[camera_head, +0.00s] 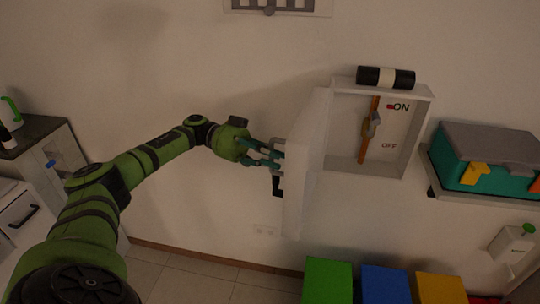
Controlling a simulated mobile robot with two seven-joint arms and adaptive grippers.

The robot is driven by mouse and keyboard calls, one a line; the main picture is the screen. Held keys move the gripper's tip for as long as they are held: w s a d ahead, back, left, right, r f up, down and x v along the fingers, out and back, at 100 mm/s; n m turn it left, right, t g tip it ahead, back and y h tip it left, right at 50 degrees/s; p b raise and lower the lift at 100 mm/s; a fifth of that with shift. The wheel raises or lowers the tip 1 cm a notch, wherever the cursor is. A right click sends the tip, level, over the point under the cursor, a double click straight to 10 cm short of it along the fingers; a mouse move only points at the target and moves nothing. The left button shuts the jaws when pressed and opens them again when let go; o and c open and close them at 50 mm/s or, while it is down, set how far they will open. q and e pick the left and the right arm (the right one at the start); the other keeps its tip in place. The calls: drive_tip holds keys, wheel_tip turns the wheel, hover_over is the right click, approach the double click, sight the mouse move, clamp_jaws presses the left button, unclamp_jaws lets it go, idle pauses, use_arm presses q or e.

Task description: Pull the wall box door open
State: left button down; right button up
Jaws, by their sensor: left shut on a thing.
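The wall box (428,135) is a pale box fixed to the wall. Its white door (307,165) stands swung open to the left, sticking out from the wall towards me. Inside the box an orange-brown strip (364,148) with a grey lever (371,124) shows beside the words ON and OFF. A dark handle (277,187) shows at the door's left side. My left gripper (280,155) is at this side of the door, shut on the handle; its fingertips are partly hard to make out. My right gripper is not in view.
A black and white cylinder (386,77) lies on top of the box. A teal toolbox (485,173) with a grey lid sits on a shelf at the right. Green (327,282), blue (385,285) and yellow (440,288) boxes stand below. A cabinet (45,160) is at the left.

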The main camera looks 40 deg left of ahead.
use_arm(q)
drive_tip(key=c, duration=1.4)
unclamp_jaws()
drive_tip(key=shift+r, duration=0.1)
drive_tip(key=shift+s+a, duration=0.25)
drive_tip(key=shift+a, duration=1.6)
drive_tip(key=shift+s+a, duration=0.2)
drive_tip(key=shift+a, duration=1.6)
